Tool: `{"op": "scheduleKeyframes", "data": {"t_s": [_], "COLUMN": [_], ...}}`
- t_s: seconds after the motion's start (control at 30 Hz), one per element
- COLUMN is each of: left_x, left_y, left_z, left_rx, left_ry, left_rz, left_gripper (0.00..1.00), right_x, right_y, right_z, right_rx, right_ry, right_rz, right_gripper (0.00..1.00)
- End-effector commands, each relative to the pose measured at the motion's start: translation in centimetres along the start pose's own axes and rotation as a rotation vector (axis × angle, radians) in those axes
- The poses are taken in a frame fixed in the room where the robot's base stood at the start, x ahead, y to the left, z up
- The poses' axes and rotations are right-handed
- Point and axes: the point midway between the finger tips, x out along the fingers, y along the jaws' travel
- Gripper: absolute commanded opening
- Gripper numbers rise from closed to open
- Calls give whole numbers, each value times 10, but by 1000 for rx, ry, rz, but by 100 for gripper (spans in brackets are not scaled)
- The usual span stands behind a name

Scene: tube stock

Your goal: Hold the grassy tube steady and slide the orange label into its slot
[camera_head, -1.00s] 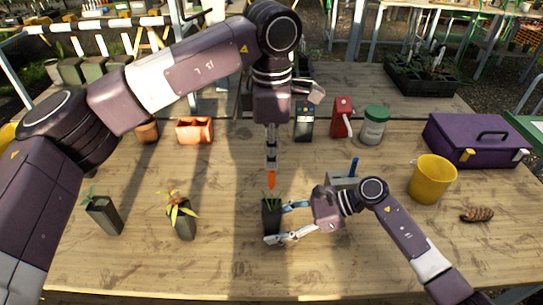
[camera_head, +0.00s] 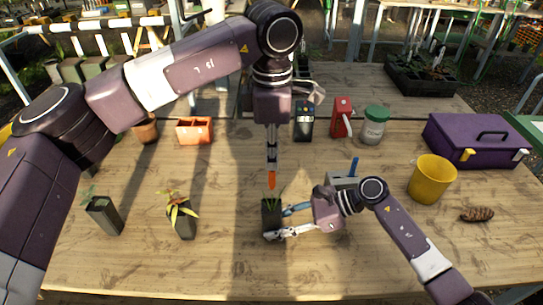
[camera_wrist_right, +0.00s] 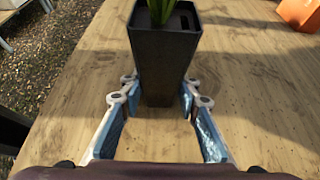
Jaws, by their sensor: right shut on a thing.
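The grassy tube (camera_head: 271,217) is a dark square pot with green grass, upright on the wooden table. My right gripper (camera_head: 277,222) is shut on it, one finger on either side. In the right wrist view the grassy tube (camera_wrist_right: 163,62) stands between the fingers of the right gripper (camera_wrist_right: 158,98), and a slot shows in its rim beside the grass. My left gripper (camera_head: 271,166) points down above the tube, shut on the orange label (camera_head: 271,180). The label hangs upright just over the grass; its lower end overlaps the leaves, so I cannot tell if it touches.
Two other planted tubes stand at left, one green (camera_head: 104,215) and one with orange-yellow leaves (camera_head: 182,219). A grey block with a blue stick (camera_head: 343,178) is close behind my right gripper. A yellow bucket (camera_head: 432,180), a pine cone (camera_head: 477,214) and a purple toolbox (camera_head: 470,138) are at right.

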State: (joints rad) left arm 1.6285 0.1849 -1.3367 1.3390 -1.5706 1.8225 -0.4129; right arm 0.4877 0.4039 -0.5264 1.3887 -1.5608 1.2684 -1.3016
Motion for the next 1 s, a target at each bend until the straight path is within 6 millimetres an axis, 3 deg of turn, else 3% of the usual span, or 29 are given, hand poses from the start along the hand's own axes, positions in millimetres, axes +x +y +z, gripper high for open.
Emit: {"op": "scheduleKeyframes", "data": {"t_s": [1.0], "left_x": [30], "left_y": [0], "left_z": [-1], "left_rx": [-3], "left_ry": [1], "left_rz": [1], "left_gripper": [0], "right_x": [0], "right_y": [0], "right_z": [0], "right_rx": [0], "right_ry": [-1], "right_rz": [-1], "right_gripper": [16]}}
